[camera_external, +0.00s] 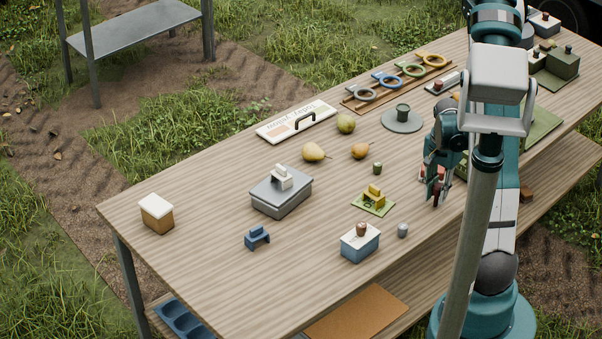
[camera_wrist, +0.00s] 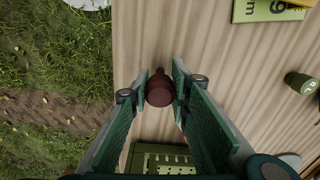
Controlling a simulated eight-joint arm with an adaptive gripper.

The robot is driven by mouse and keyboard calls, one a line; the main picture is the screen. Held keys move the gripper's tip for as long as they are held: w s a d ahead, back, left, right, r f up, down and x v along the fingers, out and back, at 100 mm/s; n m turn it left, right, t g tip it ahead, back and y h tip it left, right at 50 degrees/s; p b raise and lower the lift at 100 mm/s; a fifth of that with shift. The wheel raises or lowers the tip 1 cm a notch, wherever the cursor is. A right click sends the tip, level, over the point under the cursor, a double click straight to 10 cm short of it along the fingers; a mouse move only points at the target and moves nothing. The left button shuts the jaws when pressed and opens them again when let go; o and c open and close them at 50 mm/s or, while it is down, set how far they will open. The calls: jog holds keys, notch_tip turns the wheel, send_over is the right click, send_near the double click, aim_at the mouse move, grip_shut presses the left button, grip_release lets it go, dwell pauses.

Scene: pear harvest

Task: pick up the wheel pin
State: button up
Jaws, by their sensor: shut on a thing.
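The wheel pin looks to be the dark red, round-headed piece (camera_wrist: 160,90) between my fingertips in the wrist view. My gripper (camera_wrist: 162,84) is shut on it, with one green finger on each side. In the external view my gripper (camera_external: 437,188) points down over the right part of the wooden table, and a small dark red bit (camera_external: 437,194) shows at its tips. I cannot tell whether the pin touches the table or is clear of it.
A yellow block on a green card (camera_external: 373,204), a small green cylinder (camera_external: 377,168) and pears (camera_external: 361,150) lie left of my gripper. A green pot on a grey disc (camera_external: 402,121) stands behind. A blue box with a white top (camera_external: 360,247) stands nearer the front.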

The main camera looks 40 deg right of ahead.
jog(key=shift+r, duration=0.1)
jog(key=shift+r+p, duration=0.75)
jog(key=shift+r, duration=4.15)
